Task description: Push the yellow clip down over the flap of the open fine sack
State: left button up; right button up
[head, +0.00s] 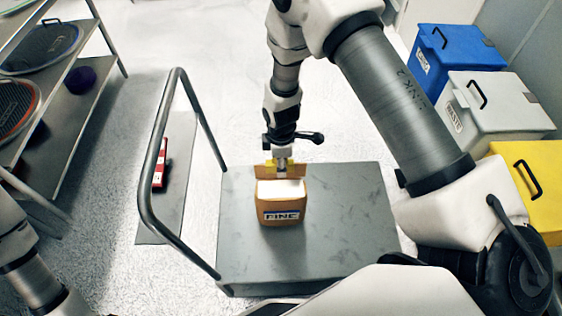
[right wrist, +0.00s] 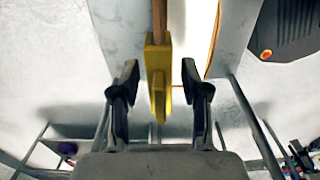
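The open fine sack (head: 282,210) is brown with a FINE label and pale contents, and it stands upright on the grey cart. Its flap (head: 263,171) stands up at the back and shows edge-on in the right wrist view (right wrist: 160,20). The yellow clip (right wrist: 158,75) sits at the flap's edge; how far down it is, I cannot tell. My right gripper (right wrist: 160,85) is open, with one black finger on each side of the clip and a gap to both. In the head view the right gripper (head: 283,162) is above the flap. My left gripper is out of view.
The cart platform (head: 350,220) is clear around the sack, with a tall handle rail (head: 152,150) at its left. Blue (head: 432,65), white (head: 510,118) and yellow (head: 545,230) bins stand at the right. A shelf (head: 85,105) stands at the left.

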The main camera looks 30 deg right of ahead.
notch_tip(320, 180, up, 12)
dwell(0.6)
jog(key=shift+s+f, duration=0.1)
